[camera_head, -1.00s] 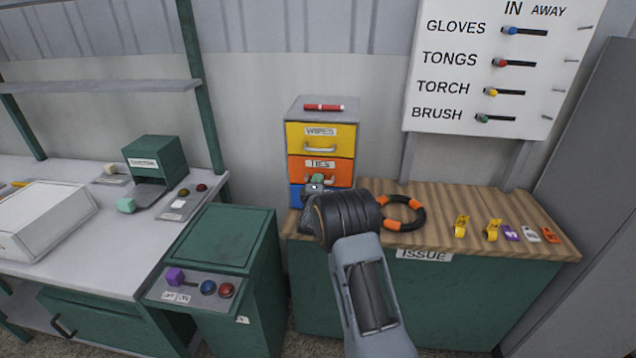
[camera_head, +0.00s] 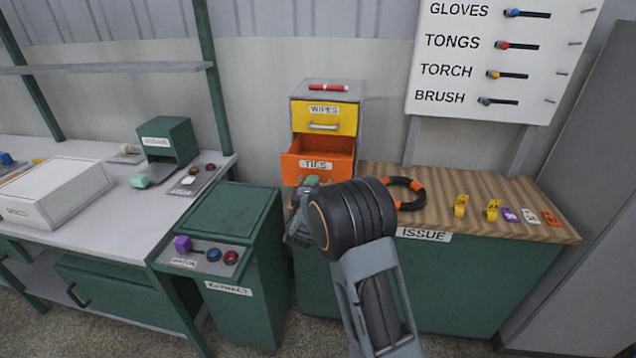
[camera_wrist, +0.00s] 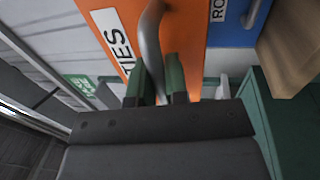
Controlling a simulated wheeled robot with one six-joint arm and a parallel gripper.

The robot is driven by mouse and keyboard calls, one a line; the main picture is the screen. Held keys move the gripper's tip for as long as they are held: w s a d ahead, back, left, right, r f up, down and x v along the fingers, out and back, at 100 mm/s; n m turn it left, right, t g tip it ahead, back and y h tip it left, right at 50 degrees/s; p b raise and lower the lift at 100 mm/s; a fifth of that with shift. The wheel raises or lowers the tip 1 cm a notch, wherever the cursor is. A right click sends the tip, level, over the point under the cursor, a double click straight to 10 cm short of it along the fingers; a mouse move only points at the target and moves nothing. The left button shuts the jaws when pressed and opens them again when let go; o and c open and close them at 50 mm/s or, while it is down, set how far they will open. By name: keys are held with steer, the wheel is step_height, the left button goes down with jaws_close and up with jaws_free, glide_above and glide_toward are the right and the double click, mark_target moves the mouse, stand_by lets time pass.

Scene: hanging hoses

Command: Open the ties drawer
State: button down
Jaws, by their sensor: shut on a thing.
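The orange ties drawer (camera_head: 316,165) is the middle drawer of the small grey cabinet (camera_head: 350,92). It stands pulled out, and its open top shows. My gripper (camera_head: 311,181) is at the drawer's front, below the label. In the wrist view, the orange drawer front (camera_wrist: 205,45) carries the label "TIES" and a grey bar handle (camera_wrist: 152,35). The green fingertips of my gripper (camera_wrist: 162,80) are shut on that handle. In the head view my wrist hides the handle and the drawer below.
The yellow wipes drawer (camera_head: 324,118) above is shut, and a red marker (camera_head: 328,87) lies on the cabinet. A black and orange hose ring (camera_head: 404,193) and several coloured tags lie on the wooden counter (camera_head: 470,190). A green cabinet (camera_head: 230,215) stands to the left.

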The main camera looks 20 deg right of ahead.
steer(key=shift+s+a, duration=0.4)
steer(key=shift+s, duration=0.1)
steer(key=c, duration=1.1)
jaws_free()
steer(key=shift+d, duration=0.1)
steer(key=shift+c, duration=0.2)
steer(key=b+v, duration=0.2)
steer(key=v, duration=1.1)
steer(key=shift+s+a+f, duration=0.2)
steer(key=shift+s+a, duration=0.05)
steer(key=shift+s, duration=0.05)
